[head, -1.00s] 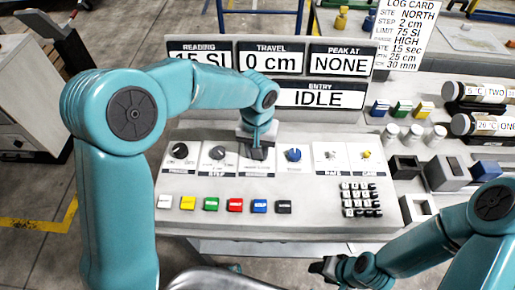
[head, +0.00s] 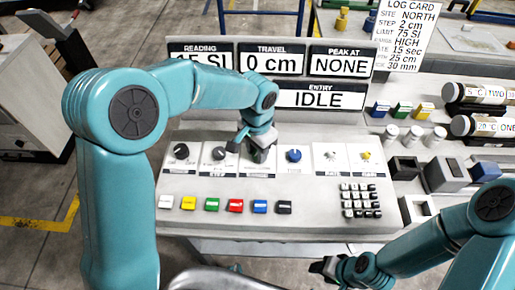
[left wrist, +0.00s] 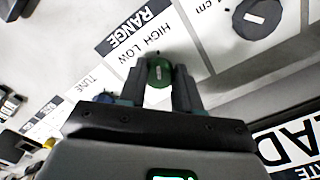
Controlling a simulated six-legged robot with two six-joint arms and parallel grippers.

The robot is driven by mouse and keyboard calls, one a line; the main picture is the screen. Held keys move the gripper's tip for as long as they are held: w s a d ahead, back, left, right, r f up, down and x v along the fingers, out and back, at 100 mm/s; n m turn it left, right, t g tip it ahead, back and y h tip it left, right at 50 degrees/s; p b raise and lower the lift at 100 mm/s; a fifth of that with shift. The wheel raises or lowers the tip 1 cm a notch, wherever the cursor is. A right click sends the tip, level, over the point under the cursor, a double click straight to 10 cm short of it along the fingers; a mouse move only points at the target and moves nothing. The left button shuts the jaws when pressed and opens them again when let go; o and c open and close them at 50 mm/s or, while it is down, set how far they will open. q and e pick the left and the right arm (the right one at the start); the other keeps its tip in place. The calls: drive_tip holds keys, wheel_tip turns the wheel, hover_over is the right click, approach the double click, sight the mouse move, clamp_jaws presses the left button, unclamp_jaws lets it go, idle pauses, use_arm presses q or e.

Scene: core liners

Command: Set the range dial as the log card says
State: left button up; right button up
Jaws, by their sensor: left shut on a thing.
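The log card (head: 403,33) stands at the back right in the head view; its range line reads HIGH. The green range dial (left wrist: 159,72) shows in the left wrist view, with a short white mark on its top. The RANGE label with HIGH and LOW (left wrist: 134,47) lies beside it; which word the mark points at is hard to tell. My left gripper (left wrist: 166,82) is shut on the range dial, one finger on each side. In the head view my left gripper (head: 258,151) largely hides that dial. My right gripper (head: 322,268) is low in front of the console, its jaw state unclear.
Coloured buttons (head: 235,205) and a keypad (head: 361,200) lie in front. The entry display (head: 320,97) reads IDLE.

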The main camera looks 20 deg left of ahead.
sight(256, 154)
use_arm(q)
drive_tip(key=shift+a+r, duration=0.1)
drive_tip(key=shift+r, duration=0.05)
drive_tip(key=o, duration=0.8)
drive_tip(key=shift+o, duration=1.3)
drive_tip(key=shift+s, duration=0.1)
drive_tip(key=shift+r, duration=0.15)
wheel_tip(256, 154, up, 16)
drive_tip(key=shift+p, duration=0.35)
drive_tip(key=shift+s, duration=0.1)
